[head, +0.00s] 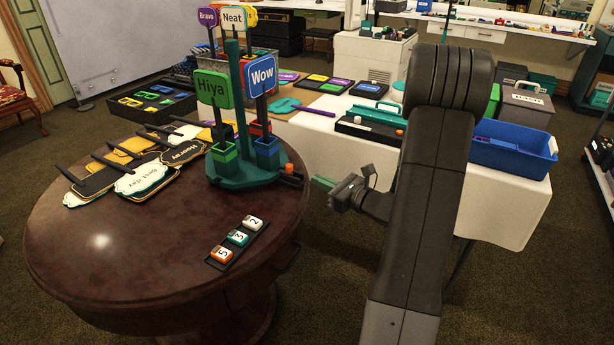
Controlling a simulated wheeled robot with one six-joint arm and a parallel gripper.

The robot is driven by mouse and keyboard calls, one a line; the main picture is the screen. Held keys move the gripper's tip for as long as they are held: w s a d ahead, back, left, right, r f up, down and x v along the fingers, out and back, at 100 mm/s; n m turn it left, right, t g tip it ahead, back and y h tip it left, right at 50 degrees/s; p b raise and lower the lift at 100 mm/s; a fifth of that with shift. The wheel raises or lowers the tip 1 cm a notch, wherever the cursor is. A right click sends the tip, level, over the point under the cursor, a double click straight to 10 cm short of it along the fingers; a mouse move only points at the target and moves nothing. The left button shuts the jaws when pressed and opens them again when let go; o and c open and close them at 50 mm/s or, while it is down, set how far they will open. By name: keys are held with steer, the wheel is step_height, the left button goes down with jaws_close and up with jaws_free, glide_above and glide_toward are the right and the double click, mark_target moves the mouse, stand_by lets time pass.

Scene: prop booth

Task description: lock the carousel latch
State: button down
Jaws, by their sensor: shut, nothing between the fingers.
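The sign carousel (240,175) stands on the round dark wooden table, with a green base and post. Signs on sticks rise from its coloured sockets, including Hiya (212,88) and Wow (262,74). A small dark part with an orange end (291,169), which looks like the latch, sits at the right edge of the base. I cannot tell its lock state. My gripper (318,182) has green fingers, is shut and empty, and hangs just right of the table's edge. It is apart from the latch, to its right and slightly lower in the picture.
Several paddle signs (150,178) lie on the round table (150,250), left of the carousel. A black strip with numbered blocks (237,240) lies in front. Behind my arm stands a white-covered table (507,202) with a blue bin (512,150). The round table's front left is clear.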

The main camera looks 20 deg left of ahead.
steer(key=v, duration=0.6)
steer(key=shift+d, duration=0.2)
